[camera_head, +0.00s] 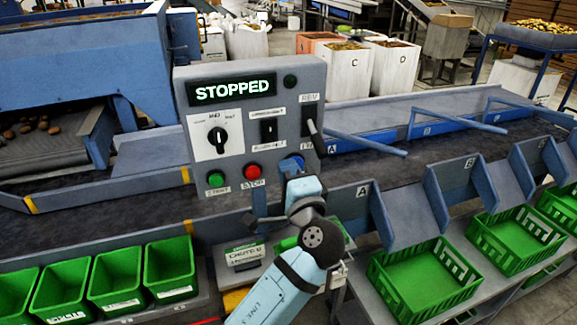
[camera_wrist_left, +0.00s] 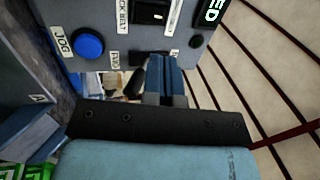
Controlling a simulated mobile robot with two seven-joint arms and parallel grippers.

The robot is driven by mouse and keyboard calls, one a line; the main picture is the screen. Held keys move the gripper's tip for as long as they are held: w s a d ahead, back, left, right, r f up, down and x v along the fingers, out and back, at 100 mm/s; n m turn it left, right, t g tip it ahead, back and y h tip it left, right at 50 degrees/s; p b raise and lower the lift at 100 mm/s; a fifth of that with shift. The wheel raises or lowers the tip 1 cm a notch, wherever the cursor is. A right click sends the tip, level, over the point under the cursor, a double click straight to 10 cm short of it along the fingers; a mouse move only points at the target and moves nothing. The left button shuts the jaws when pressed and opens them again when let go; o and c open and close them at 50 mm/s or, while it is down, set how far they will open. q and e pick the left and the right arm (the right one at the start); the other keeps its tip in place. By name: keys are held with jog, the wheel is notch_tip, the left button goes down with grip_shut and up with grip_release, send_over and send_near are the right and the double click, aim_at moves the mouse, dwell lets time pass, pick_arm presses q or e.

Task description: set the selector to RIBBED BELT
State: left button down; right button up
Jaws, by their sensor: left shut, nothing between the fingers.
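The grey control panel (camera_head: 237,105) shows STOPPED on its display. The two-position selector (camera_head: 268,130) is a small black switch at the panel's middle, with a label above and one below. Both labels are too small to read in the head view. In the wrist view the selector (camera_wrist_left: 152,12) is at the top edge, beside a partly cut-off label ending "CK BELT". My left gripper (camera_head: 292,166) is before the panel's lower right, below and right of the selector. In the wrist view its blue fingers (camera_wrist_left: 165,62) are shut, empty and apart from the selector. My right gripper is not in view.
A black lever (camera_head: 312,128) sticks out right of the selector. A blue JOG button (camera_wrist_left: 88,44), a green START button (camera_head: 215,179) and a red STOP button (camera_head: 252,172) sit lower down. A rotary knob (camera_head: 218,138) is at left. Green crates (camera_head: 425,282) stand below.

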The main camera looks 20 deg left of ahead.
aim_at(269, 128)
pick_arm(q)
jog(key=p+x, duration=0.2)
jog(key=x, duration=0.7)
jog(key=shift+w+a+r+p, duration=0.15)
jog(key=shift+w+a+p, duration=0.1)
jog(key=shift+w+p, duration=0.1)
jog(key=shift+w+a, duration=0.3)
jog(key=shift+w, duration=0.05)
jog(key=shift+w+a, duration=0.1)
jog(key=shift+w, duration=0.1)
jog(key=shift+r, duration=0.25)
